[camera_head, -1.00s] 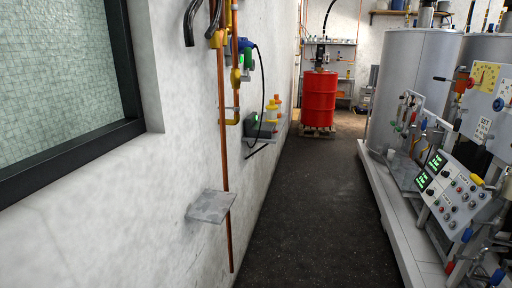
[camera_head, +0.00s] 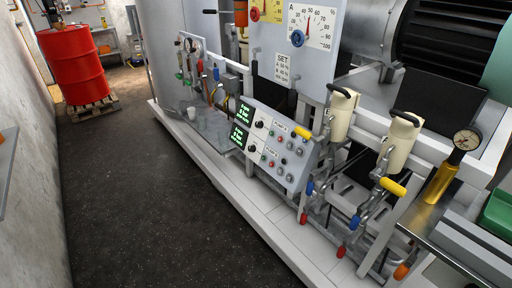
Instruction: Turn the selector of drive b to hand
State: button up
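The grey sloped control panel (camera_head: 290,128) stands on the machine skid right of the middle of the head view. It has two small green-lit displays, an upper one (camera_head: 245,112) and a lower one (camera_head: 238,136). Beside each display is a black knob, an upper knob (camera_head: 260,124) and a lower knob (camera_head: 252,148). Two rows of small buttons or lamps lie to their right. The panel's labels are too small to read, so I cannot tell which knob belongs to drive b or where it points. My gripper is not in view.
A dark floor aisle (camera_head: 150,200) runs clear left of the white skid edge (camera_head: 225,178). A red drum (camera_head: 75,70) stands on a pallet at the back left. Cream cylinders with valves (camera_head: 342,112) stand right of the panel. A gauge board (camera_head: 300,60) rises behind it.

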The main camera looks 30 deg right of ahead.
aim_at(252, 148)
jog(key=i+j+z, duration=0.4)
jog(key=j, duration=0.2)
jog(key=i+j+z, duration=0.2)
jog(key=i+j+u, duration=0.15)
jog(key=i, duration=0.6)
jog(key=i+j+u, duration=0.2)
jog(key=i, duration=0.6)
